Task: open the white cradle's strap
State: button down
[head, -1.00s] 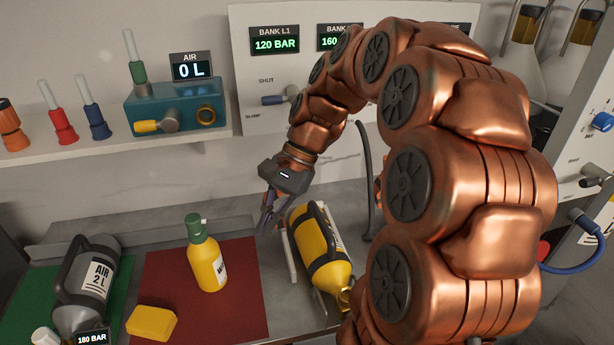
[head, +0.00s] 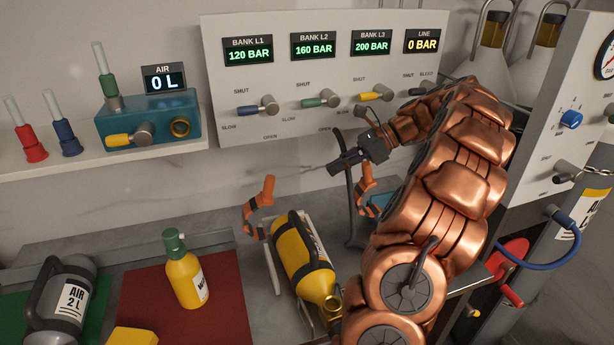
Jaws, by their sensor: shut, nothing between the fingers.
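The white cradle (head: 311,221) stands on the bench with a yellow cylinder (head: 298,259) lying in it. The cylinder has dark bands around it and a black handle. An orange curved piece with dark segments (head: 254,214) stands up at the cradle's left, free of the cylinder. A similar orange piece (head: 365,184) stands to the right, partly hidden by my arm. They look like two parted strap halves, but I cannot see where they join the cradle. My gripper (head: 333,168) is shut and empty, above and behind the cradle, pointing left.
A valve panel (head: 222,82) with levers stands close behind my gripper. A yellow bottle with green cap (head: 185,275) stands on a red mat (head: 232,308). A grey air cylinder (head: 60,302) lies farther left. A blue hose (head: 545,262) hangs at the right.

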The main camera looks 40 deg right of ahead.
jog(key=w+a+r+p+x, duration=0.1)
jog(key=r+p+x, duration=0.1)
jog(key=x, duration=1)
jog(key=shift+a, duration=0.3)
jog(key=shift+w+r, duration=0.1)
jog(key=shift+a+r+p, duration=0.1)
jog(key=shift+p, duration=0.25)
